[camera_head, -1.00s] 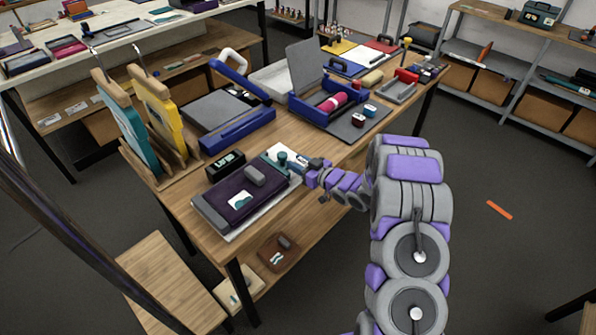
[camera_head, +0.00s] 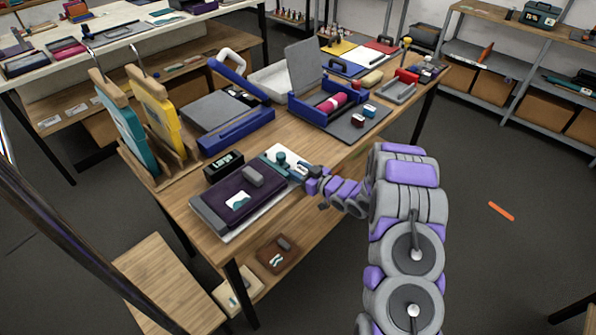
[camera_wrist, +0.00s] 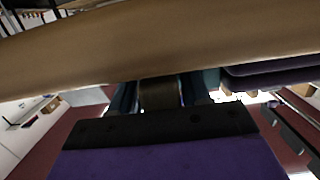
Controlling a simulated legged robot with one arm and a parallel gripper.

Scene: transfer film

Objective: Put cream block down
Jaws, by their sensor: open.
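My gripper (camera_head: 302,169) is low over the front right end of the wooden table, beside a teal-and-white pad with a teal knob (camera_head: 282,157). In the wrist view my gripper (camera_wrist: 160,95) has two dark fingers set apart, with a brownish surface showing between them. I cannot tell whether that is a separate piece or the wood behind. A small cream block (camera_head: 372,78) lies on the far part of the table, away from my gripper. Another cream piece (camera_head: 240,290) lies on the lower shelf. I cannot tell which is the task's block.
A dark purple folder (camera_head: 228,208) lies left of my gripper, with a black label box (camera_head: 224,165) behind it. A blue open press (camera_head: 325,105) stands farther back. A wide tan band (camera_wrist: 160,40), apparently wood, crosses the wrist view close up.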

